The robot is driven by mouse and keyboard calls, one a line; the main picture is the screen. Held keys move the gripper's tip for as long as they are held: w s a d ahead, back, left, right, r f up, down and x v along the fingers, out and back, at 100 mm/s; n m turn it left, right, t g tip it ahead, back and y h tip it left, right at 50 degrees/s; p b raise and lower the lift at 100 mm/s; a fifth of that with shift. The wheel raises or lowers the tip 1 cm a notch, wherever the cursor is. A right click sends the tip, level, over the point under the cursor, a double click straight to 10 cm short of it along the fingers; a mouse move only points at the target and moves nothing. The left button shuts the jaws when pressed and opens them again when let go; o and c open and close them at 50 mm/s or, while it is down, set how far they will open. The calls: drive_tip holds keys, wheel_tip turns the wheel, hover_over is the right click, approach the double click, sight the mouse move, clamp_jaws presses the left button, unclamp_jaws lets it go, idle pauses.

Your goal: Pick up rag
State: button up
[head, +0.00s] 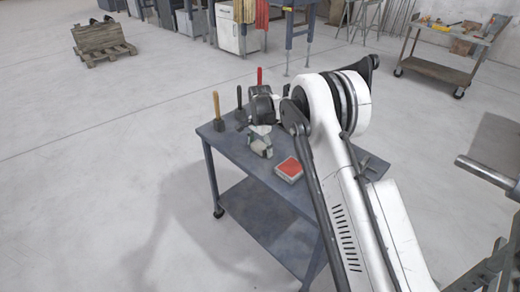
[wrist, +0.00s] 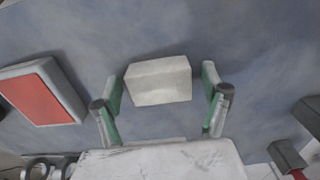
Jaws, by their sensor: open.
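A pale grey, block-shaped thing (wrist: 158,80), which I take to be the folded rag, lies on the blue-grey table in the wrist view. My gripper (wrist: 161,84) is open, with one green-padded finger on either side of the rag and a gap visible at each side. Whether the fingertips are level with the rag or above it, I cannot tell. In the head view my gripper (head: 261,146) is low over the table, and the rag is not clearly seen there.
The blue-grey cart table (head: 222,142) also holds a red-topped box (head: 289,169) right of my gripper. Upright hammers with wooden (head: 217,108), black (head: 239,101) and red (head: 259,76) handles stand along its far side. A second cart (head: 440,69) is far off.

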sight(259, 145)
drive_tip(key=c, duration=1.3)
drive_tip(key=shift+o, duration=0.2)
drive_tip(key=shift+r, duration=0.1)
drive_tip(key=shift+r, duration=0.4)
wheel_tip(259, 145, up, 4)
drive_tip(key=shift+s+a+f, duration=0.1)
drive_tip(key=shift+s+f, duration=0.05)
drive_tip(key=s+a+r, duration=0.5)
drive_tip(key=s+r, duration=0.1)
drive_tip(key=s, duration=0.4)
drive_tip(key=shift+r+p, duration=0.25)
drive_tip(key=shift+p, duration=0.2)
drive_tip(key=shift+a, duration=0.1)
